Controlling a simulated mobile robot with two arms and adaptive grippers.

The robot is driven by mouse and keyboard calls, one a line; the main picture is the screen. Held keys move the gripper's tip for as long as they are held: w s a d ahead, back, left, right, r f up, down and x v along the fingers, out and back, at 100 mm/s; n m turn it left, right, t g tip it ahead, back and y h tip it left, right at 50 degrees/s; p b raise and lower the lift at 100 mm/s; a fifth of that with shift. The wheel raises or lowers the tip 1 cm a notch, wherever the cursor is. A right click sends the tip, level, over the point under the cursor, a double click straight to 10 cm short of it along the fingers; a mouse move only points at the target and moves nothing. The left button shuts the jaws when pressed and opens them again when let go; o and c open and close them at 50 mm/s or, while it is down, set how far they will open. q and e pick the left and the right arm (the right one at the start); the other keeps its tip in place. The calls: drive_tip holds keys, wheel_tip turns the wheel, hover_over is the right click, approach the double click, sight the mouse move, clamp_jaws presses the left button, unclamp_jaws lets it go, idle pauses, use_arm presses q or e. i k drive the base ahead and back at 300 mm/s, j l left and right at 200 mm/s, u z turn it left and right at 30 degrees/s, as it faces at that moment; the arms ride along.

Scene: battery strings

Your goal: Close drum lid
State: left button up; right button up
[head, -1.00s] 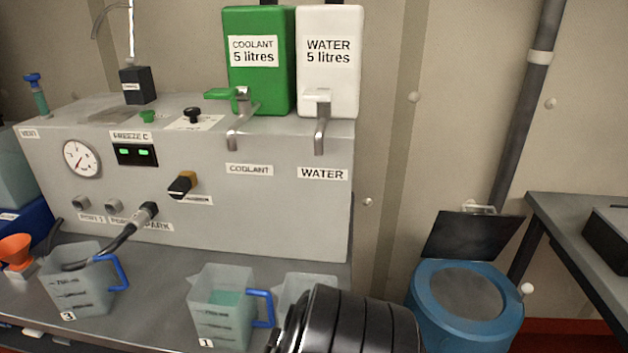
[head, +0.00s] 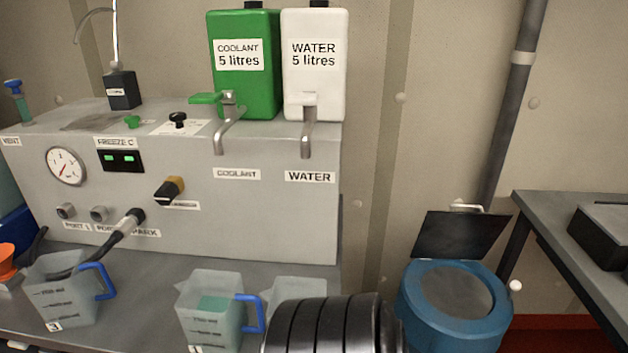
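The blue drum (head: 411,312) stands on the floor at the lower right, between the machine bench and a grey table. Its round opening shows a grey inside. The dark square drum lid (head: 462,236) is open, tilted up at the back of the drum against the wall side. A small light handle (head: 467,207) shows at the lid's upper edge. Neither of my grippers' fingers shows.
The machine (head: 250,215) carries a green coolant tank (head: 245,85) and a white water tank (head: 314,85). Jugs, one with a blue handle (head: 250,312), stand on the bench in front. A grey table (head: 570,225) with a black box (head: 605,240) is close right of the drum.

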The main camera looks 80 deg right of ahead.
sight(451, 234)
drive_tip(key=z, duration=3.55)
